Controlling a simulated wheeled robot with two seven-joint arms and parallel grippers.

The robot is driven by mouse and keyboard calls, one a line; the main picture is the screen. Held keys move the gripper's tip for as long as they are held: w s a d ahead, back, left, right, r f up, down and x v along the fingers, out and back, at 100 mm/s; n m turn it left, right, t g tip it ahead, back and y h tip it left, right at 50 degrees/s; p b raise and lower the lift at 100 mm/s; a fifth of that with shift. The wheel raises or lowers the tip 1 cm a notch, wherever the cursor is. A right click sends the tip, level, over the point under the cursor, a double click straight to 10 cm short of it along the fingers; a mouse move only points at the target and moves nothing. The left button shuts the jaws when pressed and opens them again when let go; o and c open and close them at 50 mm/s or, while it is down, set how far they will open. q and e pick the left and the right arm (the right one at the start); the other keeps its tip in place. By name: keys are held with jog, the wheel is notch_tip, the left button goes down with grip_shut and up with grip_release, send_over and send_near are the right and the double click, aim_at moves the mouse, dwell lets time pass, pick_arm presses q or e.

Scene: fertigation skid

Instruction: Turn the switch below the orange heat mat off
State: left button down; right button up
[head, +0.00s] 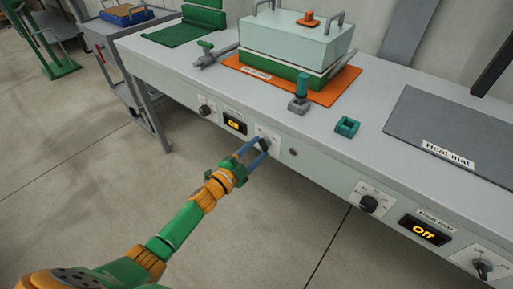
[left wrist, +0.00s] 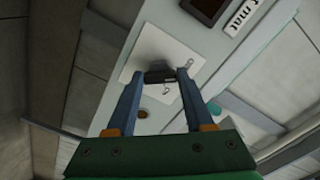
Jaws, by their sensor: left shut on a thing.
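The orange heat mat (head: 328,97) lies on the bench top under a large pale lidded box. Below it, on the front panel, are a small display (head: 235,124) with lit orange text, too small to read surely, and a switch plate with a dark knob (head: 264,143). My left gripper (head: 260,148) is at this knob. In the left wrist view its two blue fingers (left wrist: 160,78) are shut on the dark knob (left wrist: 159,71), one on each side. The fingers partly hide the knob in the head view. My right gripper is in neither view.
A grey heat mat (head: 450,130) lies at the right, with its own display (head: 425,230) reading Off and a switch (head: 482,268) below. Other dials (head: 368,204) sit along the panel. The floor before the bench is clear.

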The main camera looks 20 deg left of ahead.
pick_arm(q)
jog(key=shift+n, duration=0.8)
jog(key=shift+c, duration=1.4)
grip_release()
jog(key=p+v, duration=0.2)
jog(key=v, duration=0.5)
